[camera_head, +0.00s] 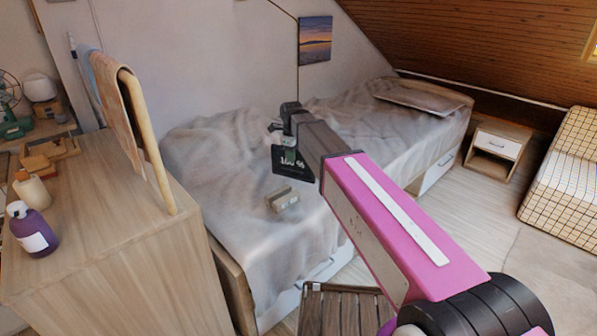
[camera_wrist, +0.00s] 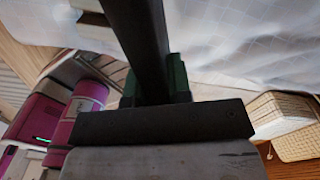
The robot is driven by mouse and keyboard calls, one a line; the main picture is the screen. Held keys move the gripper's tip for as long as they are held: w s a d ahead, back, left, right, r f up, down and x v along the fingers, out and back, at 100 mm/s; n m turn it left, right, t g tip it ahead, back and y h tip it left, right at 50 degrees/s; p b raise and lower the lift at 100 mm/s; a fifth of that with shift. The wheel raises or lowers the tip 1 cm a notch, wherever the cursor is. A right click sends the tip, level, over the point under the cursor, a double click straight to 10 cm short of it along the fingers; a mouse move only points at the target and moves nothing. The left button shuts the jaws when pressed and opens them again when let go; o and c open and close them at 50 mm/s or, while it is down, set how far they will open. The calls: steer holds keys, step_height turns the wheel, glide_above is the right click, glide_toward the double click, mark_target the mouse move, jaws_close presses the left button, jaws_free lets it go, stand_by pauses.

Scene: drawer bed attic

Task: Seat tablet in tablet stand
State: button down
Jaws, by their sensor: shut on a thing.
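A dark tablet (camera_head: 289,162) with white "100 %" figures on its screen hangs roughly upright from my gripper (camera_head: 286,143), above the bed. In the wrist view the tablet (camera_wrist: 142,32) shows nearly edge-on as a dark bar. The green fingers of my gripper (camera_wrist: 154,80) are shut on it, one on each side. The tablet stand (camera_head: 283,199), a small beige block with a groove along its top, lies on the bed below the tablet, with a visible gap between them. I cannot make out the stand in the wrist view.
A rumpled grey cover lies over the bed (camera_head: 222,170). A wooden dresser (camera_head: 105,225) stands at the left, with a purple bottle (camera_head: 34,230) on top and a tall wooden frame at its edge. A slatted wooden seat (camera_head: 345,308) is in front of the bed.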

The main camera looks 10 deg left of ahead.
mark_target(299, 171)
steer(key=d+f, duration=0.2)
steer(key=shift+s+d, duration=0.4)
steer(key=shift+f, duration=1.9)
steer(key=shift+f, duration=0.6)
steer(key=c, duration=1)
jaws_free()
steer(key=shift+c, duration=0.2)
step_height(299, 171, up, 13)
steer(key=shift+r, duration=0.15)
